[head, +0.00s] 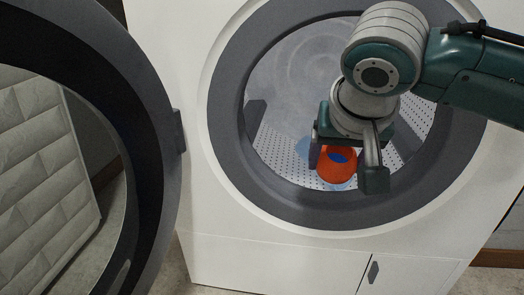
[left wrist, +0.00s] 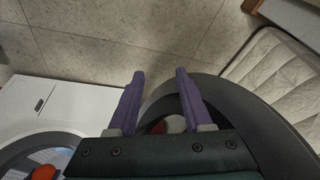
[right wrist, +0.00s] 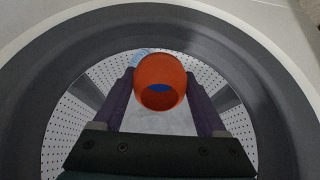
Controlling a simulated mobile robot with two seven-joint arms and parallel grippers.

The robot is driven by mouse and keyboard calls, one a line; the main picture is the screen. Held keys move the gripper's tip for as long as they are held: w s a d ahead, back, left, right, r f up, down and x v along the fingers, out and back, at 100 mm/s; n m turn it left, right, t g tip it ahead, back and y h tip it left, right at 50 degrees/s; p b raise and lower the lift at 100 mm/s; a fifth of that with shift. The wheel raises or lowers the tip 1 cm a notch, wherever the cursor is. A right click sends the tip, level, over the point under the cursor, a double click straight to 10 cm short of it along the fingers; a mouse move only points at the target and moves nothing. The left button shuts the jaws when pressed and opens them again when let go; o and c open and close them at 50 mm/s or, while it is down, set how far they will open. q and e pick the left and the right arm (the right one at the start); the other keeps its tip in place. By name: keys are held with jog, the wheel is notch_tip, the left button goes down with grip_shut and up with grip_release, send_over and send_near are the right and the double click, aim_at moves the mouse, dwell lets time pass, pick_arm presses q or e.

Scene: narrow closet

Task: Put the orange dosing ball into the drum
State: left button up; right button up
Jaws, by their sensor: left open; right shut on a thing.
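The orange dosing ball (head: 337,172) is round with an opening that shows blue inside. My right gripper (head: 343,166) is shut on it, one finger on each side, at the round opening of the drum (head: 290,85). In the right wrist view the ball (right wrist: 160,72) sits between the fingers, with the perforated drum wall (right wrist: 75,125) behind it. How deep the ball is past the rim I cannot tell. My left gripper (left wrist: 160,88) is open and empty over the dark door ring, away from the ball; the head view does not show it.
The dark round door (head: 155,130) stands open at the left. A grey rim (head: 300,205) surrounds the drum opening. A light blue patch (head: 302,147) shows inside the drum. A quilted pale surface (left wrist: 275,75) lies right in the left wrist view, beside bare floor (left wrist: 130,45).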

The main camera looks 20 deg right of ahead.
jog(key=w+d+f+b, duration=0.2)
jog(key=w+d+b, duration=0.5)
jog(key=w+b, duration=0.2)
jog(key=shift+w+f, duration=0.25)
jog(key=shift+w, duration=0.95)
jog(key=o, duration=1.2)
jog(key=shift+o, duration=0.2)
